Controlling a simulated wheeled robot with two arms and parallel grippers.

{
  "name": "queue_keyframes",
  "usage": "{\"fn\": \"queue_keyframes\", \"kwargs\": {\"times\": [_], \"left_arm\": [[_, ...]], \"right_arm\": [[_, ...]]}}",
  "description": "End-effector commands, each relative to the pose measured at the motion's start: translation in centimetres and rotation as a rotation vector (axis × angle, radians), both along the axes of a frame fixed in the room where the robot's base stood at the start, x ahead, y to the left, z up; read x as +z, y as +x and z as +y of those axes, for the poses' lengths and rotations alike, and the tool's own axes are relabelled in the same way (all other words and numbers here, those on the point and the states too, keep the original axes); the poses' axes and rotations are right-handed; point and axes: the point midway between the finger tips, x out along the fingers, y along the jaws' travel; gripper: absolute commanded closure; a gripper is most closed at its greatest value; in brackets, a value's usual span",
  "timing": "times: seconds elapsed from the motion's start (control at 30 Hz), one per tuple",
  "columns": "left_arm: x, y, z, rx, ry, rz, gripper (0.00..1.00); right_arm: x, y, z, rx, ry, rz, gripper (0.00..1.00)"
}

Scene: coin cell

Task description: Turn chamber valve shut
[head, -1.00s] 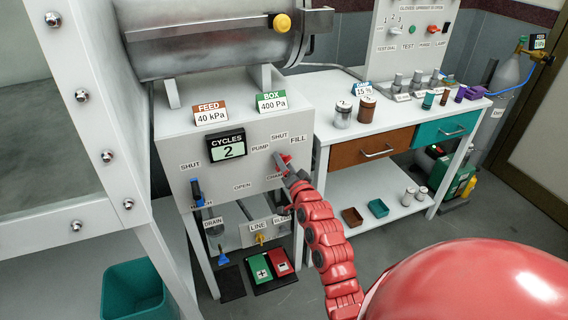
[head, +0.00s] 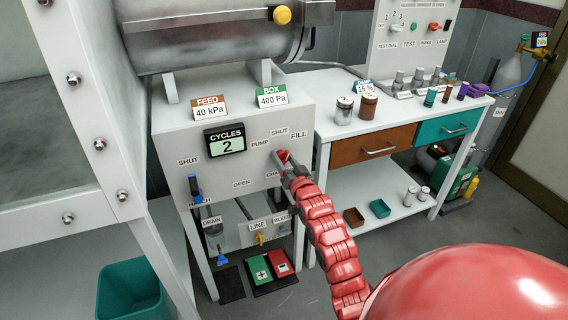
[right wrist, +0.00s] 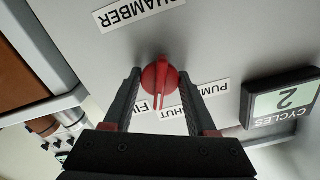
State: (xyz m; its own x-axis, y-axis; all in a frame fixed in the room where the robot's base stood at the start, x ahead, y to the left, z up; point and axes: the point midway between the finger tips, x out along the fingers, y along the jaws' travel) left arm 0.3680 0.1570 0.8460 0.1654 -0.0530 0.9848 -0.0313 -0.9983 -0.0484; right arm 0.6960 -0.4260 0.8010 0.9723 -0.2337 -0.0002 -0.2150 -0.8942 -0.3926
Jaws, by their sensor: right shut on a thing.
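The chamber valve is a red knob (head: 283,156) on the white front panel, near the FILL, SHUT and PUMP labels. In the right wrist view the red knob (right wrist: 160,86) sits between my two fingers, above its CHAMBER label in panel terms, as that view is upside down. The knob's ridge runs roughly up and down there, with its lower end between the FILL and SHUT labels. My right gripper (head: 287,166) is shut on the knob, and its arm comes in from the lower right. In the head view the gripper partly hides the knob and the CHAMBER label. My left gripper is not in view.
A blue-handled hatch valve (head: 194,187) is on the panel's left. The cycles display (head: 226,142) reads 2. Above stands a metal chamber (head: 215,40). A bench (head: 345,135) with jars and drawers is on the right. A teal bin (head: 135,292) stands lower left.

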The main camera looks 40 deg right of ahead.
Motion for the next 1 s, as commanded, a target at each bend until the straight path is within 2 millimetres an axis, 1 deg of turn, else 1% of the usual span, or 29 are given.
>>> {"fn": "queue_keyframes", "kwargs": {"times": [0.03,0.2,0.5,0.7,1.0], "left_arm": [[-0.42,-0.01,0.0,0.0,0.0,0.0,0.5],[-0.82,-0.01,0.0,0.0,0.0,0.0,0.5],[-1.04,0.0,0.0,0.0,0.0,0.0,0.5],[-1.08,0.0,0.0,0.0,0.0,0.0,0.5],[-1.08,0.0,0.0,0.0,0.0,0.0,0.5]], "right_arm": [[-0.37,0.01,0.04,0.0,-0.039,0.013,0.98],[-0.27,-0.01,0.02,0.0,-0.169,0.044,0.98],[-0.11,0.0,0.05,0.0,-0.33,0.082,0.98],[-0.05,0.0,0.03,0.0,-0.38,0.093,0.98],[-0.03,0.0,0.04,-0.001,-0.394,0.095,0.98]]}}
